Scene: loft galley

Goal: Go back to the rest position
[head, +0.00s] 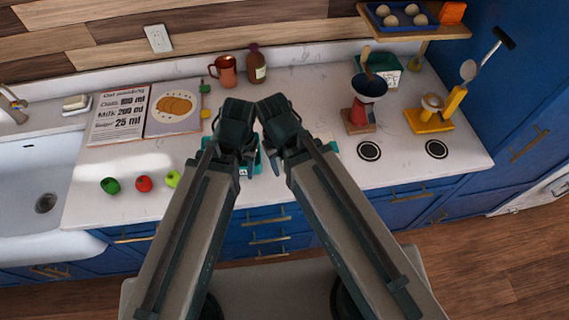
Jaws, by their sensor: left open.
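My two arms reach forward over the pale marble counter (410,175), side by side, with their grippers close together near its middle. My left gripper (238,158) is open, with nothing seen between its fingers. My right gripper (273,158) is beside it on the right. Its fingers are seen at a steep angle and overlap, so its opening is unclear. A teal thing (258,163) shows behind and between the grippers, mostly hidden. I cannot tell whether either gripper touches it.
A green pepper (110,186), red tomato (144,183) and light green fruit (173,178) lie left of my grippers. Behind are an open recipe book (118,115), copper mug (226,71) and brown bottle (256,65).

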